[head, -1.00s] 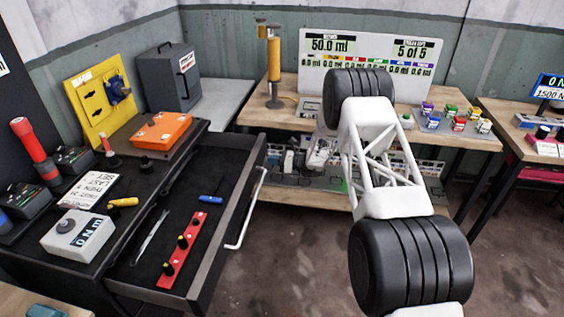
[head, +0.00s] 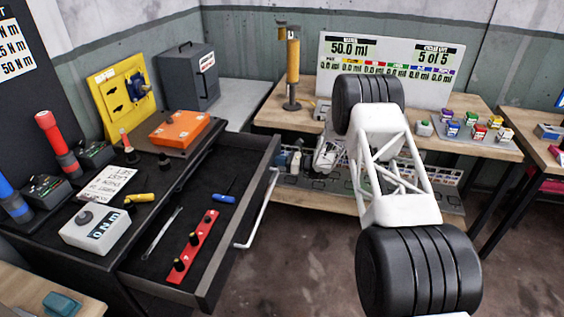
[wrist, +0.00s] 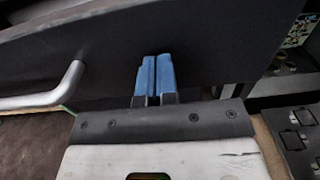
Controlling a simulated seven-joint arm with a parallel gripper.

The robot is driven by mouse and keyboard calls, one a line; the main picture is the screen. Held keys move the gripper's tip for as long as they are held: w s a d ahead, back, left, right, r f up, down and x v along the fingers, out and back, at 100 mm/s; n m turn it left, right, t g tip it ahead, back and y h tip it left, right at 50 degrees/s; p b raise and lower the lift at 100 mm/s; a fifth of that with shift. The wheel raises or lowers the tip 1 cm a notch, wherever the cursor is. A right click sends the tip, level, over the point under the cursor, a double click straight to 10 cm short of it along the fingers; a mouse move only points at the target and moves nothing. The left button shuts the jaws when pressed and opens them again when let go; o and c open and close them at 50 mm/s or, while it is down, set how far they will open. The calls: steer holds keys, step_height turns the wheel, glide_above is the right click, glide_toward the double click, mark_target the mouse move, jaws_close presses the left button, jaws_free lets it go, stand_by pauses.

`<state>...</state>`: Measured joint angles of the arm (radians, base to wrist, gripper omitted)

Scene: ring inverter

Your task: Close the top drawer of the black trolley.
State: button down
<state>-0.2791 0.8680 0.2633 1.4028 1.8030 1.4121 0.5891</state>
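The black trolley (head: 130,205) stands at the left in the head view. Its top drawer (head: 232,248) is pulled well out, with a pale bar handle (head: 262,210) on its front. In the wrist view the dark drawer front (wrist: 110,45) fills much of the picture, with the handle (wrist: 72,80) at the left. My gripper (wrist: 155,78) has its two blue fingertips together, with nothing visible between them. They point at the dark front, to the right of the handle; I cannot tell whether they touch it.
The drawer holds a red strip with black knobs (head: 194,246), a blue-handled tool (head: 224,199) and tweezers (head: 163,232). A torque meter (head: 96,230) and an orange box (head: 180,130) sit on the trolley top. A wooden bench (head: 270,115) stands behind. Floor right of the drawer is clear.

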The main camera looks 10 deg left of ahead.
mark_target(250, 162)
steer(key=a, duration=2.8)
steer(key=shift+a, duration=0.5)
steer(key=shift+s+a+r, duration=0.1)
steer(key=shift+s+a, duration=0.05)
steer(key=d, duration=1.5)
steer(key=shift+w, duration=0.35)
steer(key=shift+d, duration=0.1)
